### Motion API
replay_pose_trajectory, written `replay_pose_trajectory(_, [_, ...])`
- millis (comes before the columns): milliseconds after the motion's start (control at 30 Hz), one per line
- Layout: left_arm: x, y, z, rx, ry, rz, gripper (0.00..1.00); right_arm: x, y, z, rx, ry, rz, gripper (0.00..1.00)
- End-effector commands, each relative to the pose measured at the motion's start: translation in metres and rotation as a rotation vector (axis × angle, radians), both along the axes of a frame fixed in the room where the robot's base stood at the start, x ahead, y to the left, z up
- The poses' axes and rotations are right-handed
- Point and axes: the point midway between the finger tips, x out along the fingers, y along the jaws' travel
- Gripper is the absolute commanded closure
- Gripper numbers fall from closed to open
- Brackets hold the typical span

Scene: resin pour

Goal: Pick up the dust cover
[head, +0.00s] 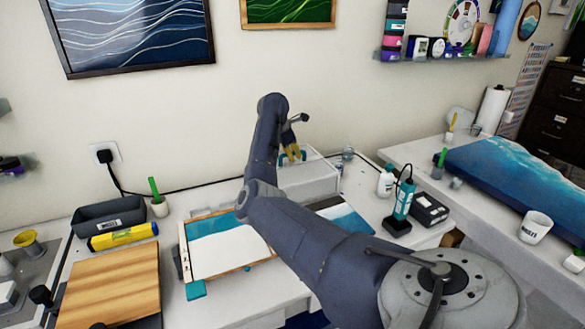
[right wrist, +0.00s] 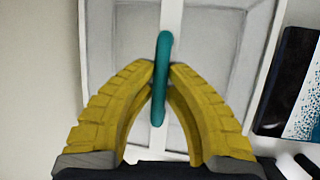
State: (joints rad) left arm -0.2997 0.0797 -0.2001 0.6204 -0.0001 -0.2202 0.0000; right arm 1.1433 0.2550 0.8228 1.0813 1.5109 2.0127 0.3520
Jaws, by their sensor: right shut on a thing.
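The dust cover (head: 312,182) is a pale, box-shaped cover at the back middle of the table, partly hidden behind my right arm. In the right wrist view its framed top (right wrist: 215,60) fills the middle, with a teal bar handle (right wrist: 163,45) across it. My right gripper (head: 292,152) is above the cover with its yellow fingers at the handle. In the right wrist view the right gripper (right wrist: 163,72) is shut on the handle, one finger on each side. I cannot tell whether the cover touches the table. My left gripper is not in view.
A framed teal-and-white panel (head: 225,250) lies left of the cover, near a wooden board (head: 112,285). A teal bottle-shaped tool (head: 404,198), a white bottle (head: 385,183) and a dark box (head: 430,208) stand to the right. The wall is close behind.

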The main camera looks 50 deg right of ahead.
Motion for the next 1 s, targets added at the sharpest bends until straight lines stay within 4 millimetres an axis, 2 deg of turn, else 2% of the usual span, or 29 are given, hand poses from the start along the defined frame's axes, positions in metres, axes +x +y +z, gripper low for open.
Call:
replay_pose_trajectory(667, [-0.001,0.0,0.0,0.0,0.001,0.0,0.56,0.0,0.0,0.002,0.002,0.0,0.0,1.0])
replay_pose_trajectory(833, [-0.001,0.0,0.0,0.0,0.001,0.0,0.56,0.001,0.0,0.017,0.001,-0.003,0.0,1.0])
replay_pose_trajectory(1000, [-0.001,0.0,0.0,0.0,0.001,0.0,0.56,0.001,0.0,0.045,0.0,-0.004,0.0,1.0])
